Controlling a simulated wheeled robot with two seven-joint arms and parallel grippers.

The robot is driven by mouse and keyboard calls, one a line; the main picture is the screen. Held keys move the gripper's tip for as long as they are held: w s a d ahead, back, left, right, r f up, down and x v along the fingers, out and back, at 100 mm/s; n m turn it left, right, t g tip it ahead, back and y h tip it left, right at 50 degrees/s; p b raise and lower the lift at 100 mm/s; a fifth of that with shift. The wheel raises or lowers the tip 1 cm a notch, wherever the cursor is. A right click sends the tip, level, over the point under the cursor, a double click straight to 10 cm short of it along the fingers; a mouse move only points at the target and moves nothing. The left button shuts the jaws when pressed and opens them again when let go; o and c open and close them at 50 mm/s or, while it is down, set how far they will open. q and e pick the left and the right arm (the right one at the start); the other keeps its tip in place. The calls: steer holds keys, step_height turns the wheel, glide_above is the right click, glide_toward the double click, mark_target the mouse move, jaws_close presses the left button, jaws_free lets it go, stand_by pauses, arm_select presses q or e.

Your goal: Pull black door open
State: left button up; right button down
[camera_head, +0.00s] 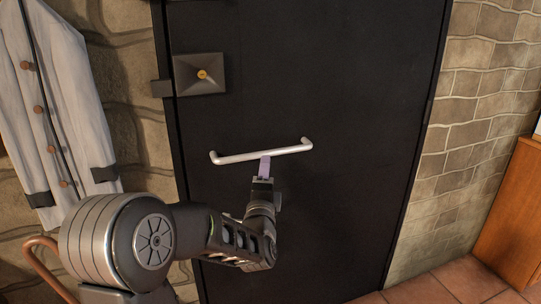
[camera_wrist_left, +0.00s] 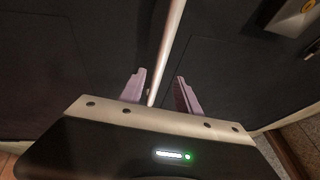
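The black door (camera_head: 330,110) fills the middle of the head view and appears closed in its frame. A silver bar handle (camera_head: 235,157) runs across it, slightly tilted. My left gripper (camera_head: 265,162) is at the handle's middle, its fingers reaching up to the bar from below. In the left wrist view the gripper (camera_wrist_left: 160,76) has its two purple fingers apart, with the handle (camera_wrist_left: 172,40) running between them. A gap shows on each side of the bar. How far the fingertips reach past the bar is unclear. My right gripper is not in view.
A square lock plate (camera_head: 200,74) with a brass keyhole sits on the door's upper left. A grey coat (camera_head: 62,100) hangs on the stone wall at the left. A wooden cabinet (camera_head: 512,215) stands at the right. Tiled floor (camera_head: 435,290) shows at lower right.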

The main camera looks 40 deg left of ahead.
mark_target(266, 154)
arm_select(q)
steer(key=shift+x, duration=3.95)
steer(key=shift+c, duration=0.2)
jaws_close()
